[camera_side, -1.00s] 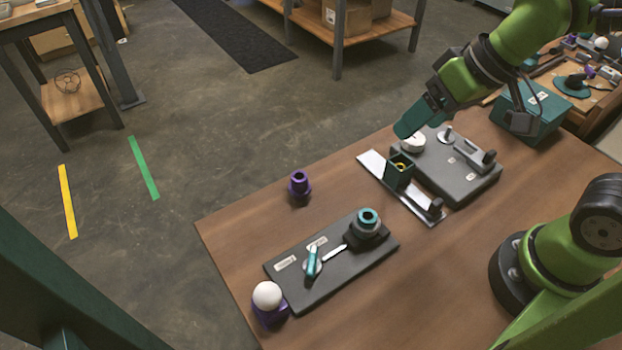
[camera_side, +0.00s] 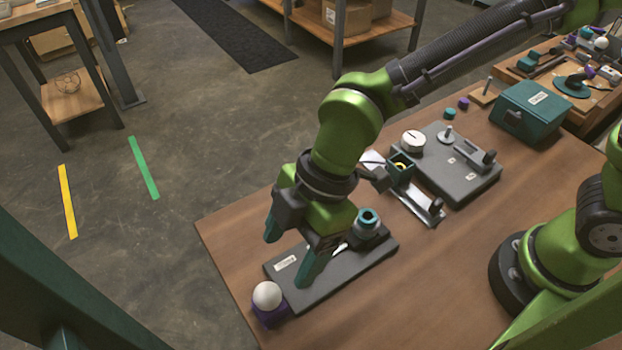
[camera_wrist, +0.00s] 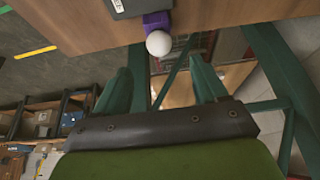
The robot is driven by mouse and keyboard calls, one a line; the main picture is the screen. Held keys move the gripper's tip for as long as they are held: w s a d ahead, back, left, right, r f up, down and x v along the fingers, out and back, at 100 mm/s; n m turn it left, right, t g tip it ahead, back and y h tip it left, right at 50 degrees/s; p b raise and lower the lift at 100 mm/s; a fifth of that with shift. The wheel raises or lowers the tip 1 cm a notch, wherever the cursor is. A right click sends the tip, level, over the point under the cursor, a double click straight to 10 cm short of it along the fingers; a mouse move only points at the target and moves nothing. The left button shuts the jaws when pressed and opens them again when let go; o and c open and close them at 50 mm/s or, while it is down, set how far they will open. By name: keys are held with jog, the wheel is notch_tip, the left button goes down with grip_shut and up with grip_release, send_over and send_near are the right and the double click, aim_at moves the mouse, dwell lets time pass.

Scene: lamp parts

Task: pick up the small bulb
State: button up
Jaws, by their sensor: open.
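The small bulb (camera_side: 267,295) is a white globe seated in a purple holder (camera_side: 271,318) at the near left edge of the table. It also shows in the wrist view (camera_wrist: 158,43), near the top middle, with its purple holder (camera_wrist: 156,20) just above it. My gripper (camera_side: 286,262) is open, with its dark green fingers apart and nothing seen between them. It hangs over the left part of the grey plate, up and to the right of the bulb and apart from it. In the wrist view the bulb lies beyond the fingertips, roughly between their lines.
The grey plate (camera_side: 335,283) carries a teal-topped socket (camera_side: 368,219) right of my gripper. Farther back stand a grey fixture board (camera_side: 462,179), a small green box (camera_side: 400,170) and a teal case (camera_side: 540,112).

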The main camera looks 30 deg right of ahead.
aim_at(270, 289)
jog(key=x, duration=0.9)
jog(key=shift+w+a+f, duration=0.1)
jog(key=shift+a+f, duration=0.15)
jog(key=shift+f, duration=0.05)
jog(key=c, duration=1)
jog(key=shift+r, duration=0.15)
